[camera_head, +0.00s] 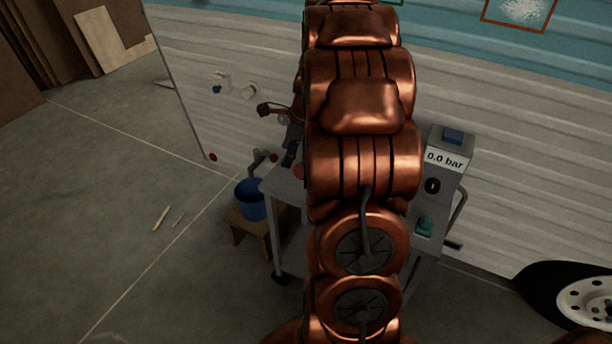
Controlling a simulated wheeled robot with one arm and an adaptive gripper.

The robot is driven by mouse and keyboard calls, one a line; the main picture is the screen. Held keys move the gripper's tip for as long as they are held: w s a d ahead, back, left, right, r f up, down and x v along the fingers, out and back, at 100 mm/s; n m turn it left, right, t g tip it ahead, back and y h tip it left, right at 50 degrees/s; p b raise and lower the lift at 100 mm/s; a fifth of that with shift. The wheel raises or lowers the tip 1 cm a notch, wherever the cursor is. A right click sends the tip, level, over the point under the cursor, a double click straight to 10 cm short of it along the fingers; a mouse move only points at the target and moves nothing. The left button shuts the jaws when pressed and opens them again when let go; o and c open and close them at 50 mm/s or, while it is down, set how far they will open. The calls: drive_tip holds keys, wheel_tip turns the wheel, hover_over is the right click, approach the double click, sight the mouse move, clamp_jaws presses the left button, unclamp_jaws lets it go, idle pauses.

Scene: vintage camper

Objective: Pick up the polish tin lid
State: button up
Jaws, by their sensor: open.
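I cannot clearly make out the polish tin lid. A small reddish thing (298,171) shows at the left edge of my copper arm, over the grey cart (283,187); I cannot tell whether it is the lid. My arm hides most of the cart top. My gripper (289,153) shows only in part, as dark pieces left of the arm above the cart. It is open, and I see nothing held in it. Its distance to the reddish thing is unclear.
A blue bucket (250,199) stands on a wooden stool (247,228) left of the cart. A grey unit reading "0.0 bar" (447,160) stands right of my arm. The camper wall (530,170) is behind, with a wheel (588,300) at right. Left floor is mostly clear, with two small sticks (161,217).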

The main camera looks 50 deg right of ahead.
drive_tip(key=d+f+m, duration=0.2)
drive_tip(key=d, duration=0.1)
drive_tip(key=d+f+m+b, duration=0.1)
drive_tip(key=d, duration=0.3)
drive_tip(key=d+f+m+t, duration=0.1)
drive_tip(key=d+f+m, duration=0.1)
drive_tip(key=d, duration=0.1)
drive_tip(key=shift+w+d+f+m+h, duration=0.1)
drive_tip(key=shift+d+f+m+h, duration=0.2)
drive_tip(key=shift+f+h, duration=0.1)
drive_tip(key=shift+x, duration=3.75)
clamp_jaws()
